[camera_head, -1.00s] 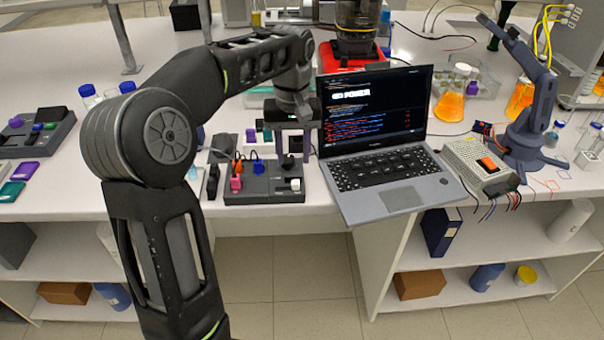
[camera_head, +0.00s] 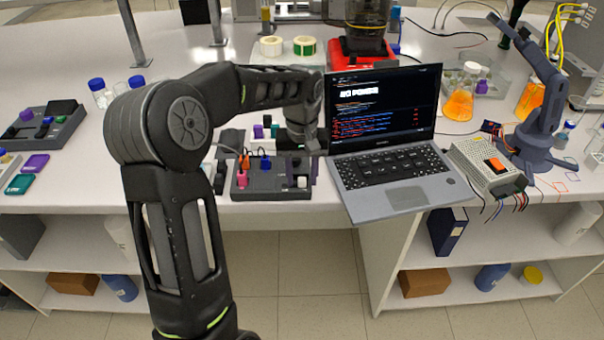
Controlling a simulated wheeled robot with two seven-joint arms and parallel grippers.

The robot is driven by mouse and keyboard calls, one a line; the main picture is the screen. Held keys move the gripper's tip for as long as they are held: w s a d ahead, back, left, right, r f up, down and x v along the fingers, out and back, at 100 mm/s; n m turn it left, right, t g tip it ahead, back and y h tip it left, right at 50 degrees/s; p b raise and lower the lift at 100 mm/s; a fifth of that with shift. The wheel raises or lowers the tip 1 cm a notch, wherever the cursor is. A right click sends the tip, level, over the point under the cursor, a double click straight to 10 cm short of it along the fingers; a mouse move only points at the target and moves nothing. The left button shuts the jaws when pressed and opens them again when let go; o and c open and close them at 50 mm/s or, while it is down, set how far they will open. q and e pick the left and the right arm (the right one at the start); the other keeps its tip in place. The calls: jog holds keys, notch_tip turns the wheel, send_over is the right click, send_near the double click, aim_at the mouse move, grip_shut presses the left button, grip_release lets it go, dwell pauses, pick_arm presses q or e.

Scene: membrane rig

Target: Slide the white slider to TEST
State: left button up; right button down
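The dark grey rig panel (camera_head: 262,191) lies near the table's front edge, left of the laptop. The small white slider (camera_head: 302,182) shows at the panel's right end. Any TEST lettering is too small to read. Pink (camera_head: 241,180), orange and blue (camera_head: 265,163) plugs with cables stand on its left part. My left gripper (camera_head: 300,173) points down over the panel's right end, its two fingers apart, with the white slider showing low between them. I cannot tell whether a finger touches it. My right gripper is out of view.
The open laptop (camera_head: 390,183) stands close to the right of my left gripper. A power supply (camera_head: 486,166) and a small blue-grey robot arm (camera_head: 540,125) are further right. Another panel with coloured blocks (camera_head: 45,127) lies far left. Small coloured blocks stand behind the rig.

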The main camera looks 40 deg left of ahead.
pick_arm(q)
grip_shut()
dwell(0.3)
dwell(1.1)
